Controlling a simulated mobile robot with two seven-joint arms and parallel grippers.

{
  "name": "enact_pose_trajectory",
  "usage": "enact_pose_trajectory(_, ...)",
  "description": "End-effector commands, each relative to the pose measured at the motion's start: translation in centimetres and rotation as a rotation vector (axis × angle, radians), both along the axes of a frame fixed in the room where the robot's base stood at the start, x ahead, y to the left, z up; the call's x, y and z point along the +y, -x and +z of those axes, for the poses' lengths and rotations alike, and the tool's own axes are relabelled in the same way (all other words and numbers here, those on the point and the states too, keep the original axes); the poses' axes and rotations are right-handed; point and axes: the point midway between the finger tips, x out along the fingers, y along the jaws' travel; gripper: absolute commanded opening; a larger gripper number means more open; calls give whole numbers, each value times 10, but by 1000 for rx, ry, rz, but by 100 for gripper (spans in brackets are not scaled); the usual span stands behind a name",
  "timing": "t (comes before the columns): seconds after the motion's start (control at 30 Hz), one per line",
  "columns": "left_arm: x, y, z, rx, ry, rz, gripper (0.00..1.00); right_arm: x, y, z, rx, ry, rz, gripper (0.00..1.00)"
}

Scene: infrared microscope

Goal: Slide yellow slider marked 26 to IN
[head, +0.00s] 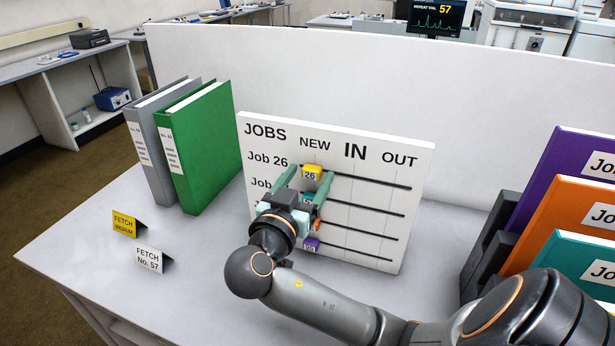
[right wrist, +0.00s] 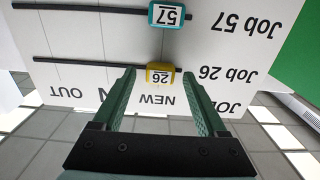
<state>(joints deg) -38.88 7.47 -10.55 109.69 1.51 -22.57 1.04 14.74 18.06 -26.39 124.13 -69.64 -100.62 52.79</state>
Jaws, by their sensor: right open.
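The yellow slider marked 26 (head: 311,173) sits on the top track of the white jobs board (head: 400,160), in the NEW column. It also shows in the right wrist view (right wrist: 160,73), upside down. My right gripper (head: 300,176) is open, its green fingers pointing at the board. In the right wrist view its fingertips (right wrist: 160,80) stand on both sides of the yellow slider, with gaps visible. Whether either finger touches it cannot be told. The IN label (head: 355,151) is to the right of NEW. My left gripper is not in view.
A teal slider marked 57 (right wrist: 170,14) is on the adjacent track; orange (head: 318,225) and purple (head: 311,244) sliders sit lower. Grey and green binders (head: 200,145) stand left of the board, coloured job folders (head: 570,210) at right. Two small signs (head: 149,259) stand at front left.

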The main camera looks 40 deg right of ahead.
Motion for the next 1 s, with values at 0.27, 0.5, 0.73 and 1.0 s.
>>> enact_pose_trajectory(0.27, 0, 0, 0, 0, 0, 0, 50, 0, 0, 0, 0, 0, 0, 47)
enact_pose_trajectory(0.5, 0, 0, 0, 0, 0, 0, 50, 0, 0, 0, 0, 0, 0, 20)
enact_pose_trajectory(0.73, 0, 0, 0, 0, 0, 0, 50, 0, 0, 0, 0, 0, 0, 0)
enact_pose_trajectory(1.0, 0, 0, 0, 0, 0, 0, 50, 0, 0, 0, 0, 0, 0, 0)
